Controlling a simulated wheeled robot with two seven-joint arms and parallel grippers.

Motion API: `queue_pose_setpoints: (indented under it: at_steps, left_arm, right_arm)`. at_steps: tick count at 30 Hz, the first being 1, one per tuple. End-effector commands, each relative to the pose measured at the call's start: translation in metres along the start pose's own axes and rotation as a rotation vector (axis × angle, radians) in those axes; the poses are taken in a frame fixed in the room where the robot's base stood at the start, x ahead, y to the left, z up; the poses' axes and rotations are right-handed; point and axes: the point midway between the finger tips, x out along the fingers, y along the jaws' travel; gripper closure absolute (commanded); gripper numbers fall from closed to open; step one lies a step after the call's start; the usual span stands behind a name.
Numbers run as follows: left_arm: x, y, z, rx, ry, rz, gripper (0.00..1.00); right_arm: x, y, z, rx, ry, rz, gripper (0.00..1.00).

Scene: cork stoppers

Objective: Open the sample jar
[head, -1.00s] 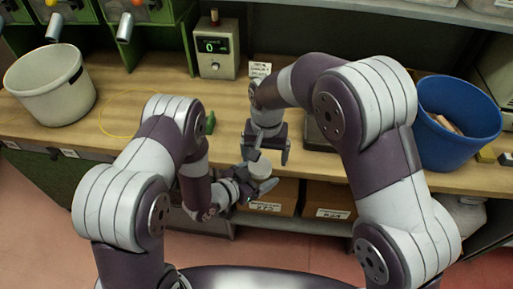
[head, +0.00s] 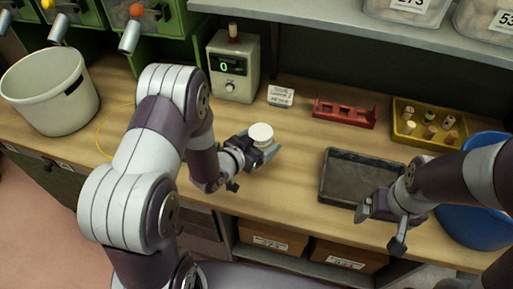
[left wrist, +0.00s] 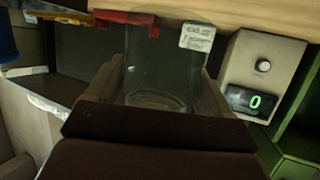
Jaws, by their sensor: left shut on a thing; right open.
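The sample jar is in my left gripper (head: 264,149), which is shut on it above the table's front part. In the head view its pale round top (head: 261,132) shows above the fingers. In the left wrist view the clear glass body (left wrist: 156,75) stands between the two fingers, and a faint round edge shows low in it. The fingers hide part of the jar. My right gripper (head: 383,224) is open and empty, by the front right corner of a dark tray (head: 327,192), well to the right of the jar.
A red rack (head: 344,113) and a yellow bin (head: 404,136) of stoppers stand at the back. A grey meter (head: 233,68) reading 0 and a small card (head: 281,96) are behind the jar. A white bucket (head: 45,95) is left, a blue bucket (head: 470,222) right.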

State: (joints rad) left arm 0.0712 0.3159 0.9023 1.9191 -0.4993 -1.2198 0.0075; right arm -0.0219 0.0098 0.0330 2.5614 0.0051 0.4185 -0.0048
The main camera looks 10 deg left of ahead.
Motion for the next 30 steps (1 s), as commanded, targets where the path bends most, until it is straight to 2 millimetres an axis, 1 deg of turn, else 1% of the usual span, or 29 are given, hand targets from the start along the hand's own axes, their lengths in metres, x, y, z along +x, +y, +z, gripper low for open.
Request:
queue_pose_setpoints:
  at_steps: [1,3,5,9,11,18,22,23,24,30]
  left_arm:
    - [0.001,-0.008,0.003,-0.001,0.001,-0.003,1.0]
    - [0.002,-0.014,0.007,0.001,0.002,-0.001,1.0]
    - [0.005,-0.016,0.015,0.001,0.0,0.001,1.0]
    - [0.014,-0.016,0.039,0.0,-0.001,0.002,1.0]
    - [0.016,-0.016,0.045,0.002,0.001,0.002,1.0]
    - [0.017,-0.016,0.046,0.003,0.003,0.002,1.0]
    - [0.018,-0.016,0.051,0.003,0.003,0.002,1.0]
    - [0.018,-0.016,0.05,0.003,0.002,0.002,0.12]
    - [0.018,-0.016,0.05,0.002,0.002,0.002,0.0]
    - [0.018,-0.016,0.049,0.002,0.001,0.002,0.0]
  right_arm:
    - [-0.002,0.0,0.0,0.0,0.0,0.0,0.08]
    - [-0.002,0.0,0.0,0.0,0.0,0.0,0.08]
    - [-0.002,0.0,0.0,0.0,0.0,0.0,0.08]
    - [-0.004,0.0,-0.001,0.0,-0.001,0.0,0.08]
    - [-0.004,0.0,-0.001,0.0,-0.001,0.0,0.08]
    - [-0.003,0.0,-0.001,0.001,-0.001,0.0,0.08]
    - [0.001,0.0,0.0,0.001,-0.001,0.0,0.08]
    - [0.0,0.0,0.0,0.001,-0.001,0.0,0.08]
    - [-0.001,0.0,0.0,0.001,-0.001,0.0,0.08]
    - [-0.001,0.0,0.0,0.0,-0.001,0.0,0.08]
